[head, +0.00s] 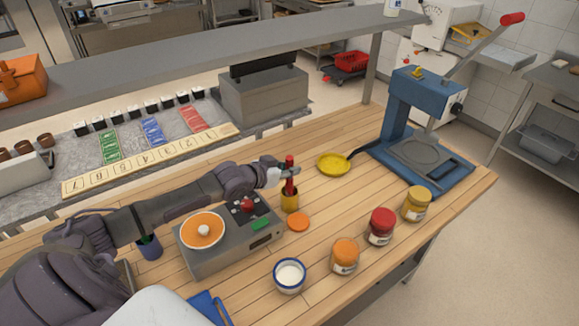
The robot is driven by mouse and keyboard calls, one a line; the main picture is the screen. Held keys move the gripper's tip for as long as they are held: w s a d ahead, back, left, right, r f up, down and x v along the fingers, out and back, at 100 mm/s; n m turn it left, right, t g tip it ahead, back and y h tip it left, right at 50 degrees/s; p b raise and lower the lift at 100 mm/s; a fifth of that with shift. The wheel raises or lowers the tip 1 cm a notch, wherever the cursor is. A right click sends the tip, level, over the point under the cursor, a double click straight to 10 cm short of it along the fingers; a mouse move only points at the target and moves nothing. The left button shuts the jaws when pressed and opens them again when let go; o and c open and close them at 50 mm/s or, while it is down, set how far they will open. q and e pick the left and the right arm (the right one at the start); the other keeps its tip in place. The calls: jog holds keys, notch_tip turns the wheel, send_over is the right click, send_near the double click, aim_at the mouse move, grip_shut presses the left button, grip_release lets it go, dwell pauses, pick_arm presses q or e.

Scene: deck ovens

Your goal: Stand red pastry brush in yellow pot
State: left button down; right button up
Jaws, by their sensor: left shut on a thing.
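The red pastry brush (289,184) is upright in the head view, just right of the middle. My left gripper (285,171) is shut on it near its upper part. The yellow pot (290,203) stands on the wooden table directly below the gripper. The brush's lower end meets the pot's mouth and seems to be inside it. How deep it sits, and whether it touches the bottom, is hidden by the pot wall. My right gripper is not in view.
A grey device with an orange disc (202,231) stands left of the pot. An orange lid (298,222), a white-filled cup (289,275) and jars (345,256) are nearer. A yellow pan (333,163) and blue press (420,130) stand right. A shelf (210,52) runs behind.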

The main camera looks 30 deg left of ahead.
pick_arm(q)
jog(key=c, duration=0.9)
grip_release()
jog(key=shift+c, duration=0.2)
jog(key=shift+s, duration=0.15)
jog(key=shift+s+a, duration=0.1)
jog(key=shift+s, duration=0.15)
jog(key=v, duration=1.1)
jog(key=shift+r, duration=0.2)
jog(key=shift+s, duration=0.1)
